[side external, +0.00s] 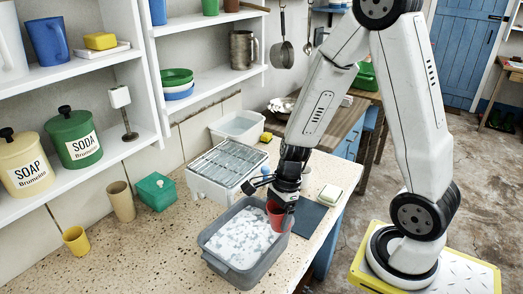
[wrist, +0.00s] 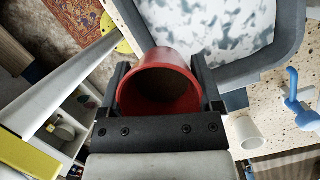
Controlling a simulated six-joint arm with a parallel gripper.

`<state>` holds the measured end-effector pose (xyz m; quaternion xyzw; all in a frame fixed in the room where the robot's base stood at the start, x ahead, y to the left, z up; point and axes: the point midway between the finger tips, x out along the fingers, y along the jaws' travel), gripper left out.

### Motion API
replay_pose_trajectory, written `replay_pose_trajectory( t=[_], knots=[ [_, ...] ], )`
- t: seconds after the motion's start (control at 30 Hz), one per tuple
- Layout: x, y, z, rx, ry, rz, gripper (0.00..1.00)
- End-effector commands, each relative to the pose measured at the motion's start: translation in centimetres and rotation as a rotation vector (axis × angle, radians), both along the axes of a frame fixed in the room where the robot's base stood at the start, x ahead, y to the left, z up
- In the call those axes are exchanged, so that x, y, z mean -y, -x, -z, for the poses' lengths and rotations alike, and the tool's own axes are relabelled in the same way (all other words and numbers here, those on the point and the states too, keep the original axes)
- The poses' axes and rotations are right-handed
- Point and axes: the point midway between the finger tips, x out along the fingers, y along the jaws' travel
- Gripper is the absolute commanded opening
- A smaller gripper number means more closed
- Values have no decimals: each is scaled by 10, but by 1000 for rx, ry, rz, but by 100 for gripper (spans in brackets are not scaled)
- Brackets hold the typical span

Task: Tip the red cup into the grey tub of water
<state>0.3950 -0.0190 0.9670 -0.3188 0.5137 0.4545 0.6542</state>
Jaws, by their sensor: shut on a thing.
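The red cup (side external: 275,216) is held between the fingers of my gripper (side external: 282,198), at the back right end of the grey tub (side external: 232,276). In the wrist view the red cup (wrist: 160,82) sits between both black fingers, its open mouth towards the camera and its inside dark; I cannot tell what is in it. The tub's grey wall (wrist: 238,70) shows at the upper right there. Pale, mottled grey-and-white water (side external: 243,238) fills much of the tub. The cup's exact tilt and its height above the rim are hard to tell.
A white wire rack (side external: 228,165) stands close behind the tub. A green box (side external: 156,191), a beige tumbler (side external: 121,201) and a yellow cup (side external: 76,241) stand left. The front-left counter is clear.

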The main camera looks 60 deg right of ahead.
Motion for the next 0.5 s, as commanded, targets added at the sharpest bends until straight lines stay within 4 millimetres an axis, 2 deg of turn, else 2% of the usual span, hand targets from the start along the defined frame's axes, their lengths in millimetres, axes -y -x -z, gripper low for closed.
replay_pose_trajectory(
  t=[0.5],
  knots=[
    [0,-1,-1,-33,39,1,16]
  ],
)
